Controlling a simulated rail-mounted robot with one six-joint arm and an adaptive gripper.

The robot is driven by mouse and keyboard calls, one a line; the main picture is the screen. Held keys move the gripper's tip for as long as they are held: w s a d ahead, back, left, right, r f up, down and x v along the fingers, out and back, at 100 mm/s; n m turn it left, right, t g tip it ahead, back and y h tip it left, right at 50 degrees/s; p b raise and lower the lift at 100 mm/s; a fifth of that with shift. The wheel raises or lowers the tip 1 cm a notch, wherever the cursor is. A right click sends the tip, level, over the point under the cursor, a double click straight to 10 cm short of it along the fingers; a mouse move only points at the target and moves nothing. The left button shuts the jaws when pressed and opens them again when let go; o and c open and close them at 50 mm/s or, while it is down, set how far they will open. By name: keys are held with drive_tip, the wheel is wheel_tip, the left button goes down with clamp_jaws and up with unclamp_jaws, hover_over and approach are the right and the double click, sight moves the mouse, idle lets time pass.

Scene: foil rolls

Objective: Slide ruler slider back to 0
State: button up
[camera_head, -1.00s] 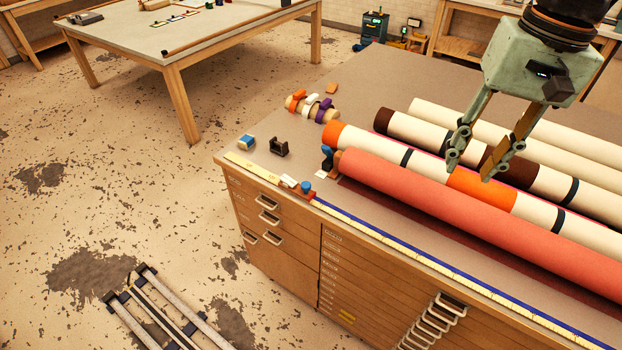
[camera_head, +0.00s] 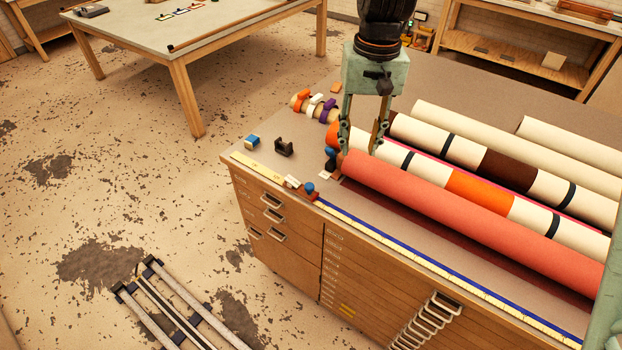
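A long ruler (camera_head: 420,257) runs along the front edge of the drawer cabinet's top. It is pale yellow with a blue strip on its right part and plain yellow toward its left end. The ruler slider (camera_head: 309,191) is a reddish-brown block with a blue knob and sits on the ruler near its left part. A small white and red piece (camera_head: 291,181) lies just left of it. My gripper (camera_head: 358,151) points down with its fingers apart and empty. It is above the left ends of the rolls, behind and to the right of the slider, and apart from it.
A coral roll (camera_head: 450,205) and several cream rolls with orange, brown or black bands lie behind the ruler. A blue-knobbed piece (camera_head: 330,158) stands at the coral roll's left end. A black holder (camera_head: 284,148) and a blue block (camera_head: 252,141) lie at the left.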

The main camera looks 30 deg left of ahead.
drive_tip(key=n+p, duration=0.2)
hover_over(309, 186)
wheel_tip(309, 186, down, 6)
drive_tip(key=shift+w+r, duration=0.15)
drive_tip(key=shift+f+p, duration=0.5)
drive_tip(key=shift+f, duration=6.45)
drive_tip(key=shift+c, duration=0.4)
clamp_jaws()
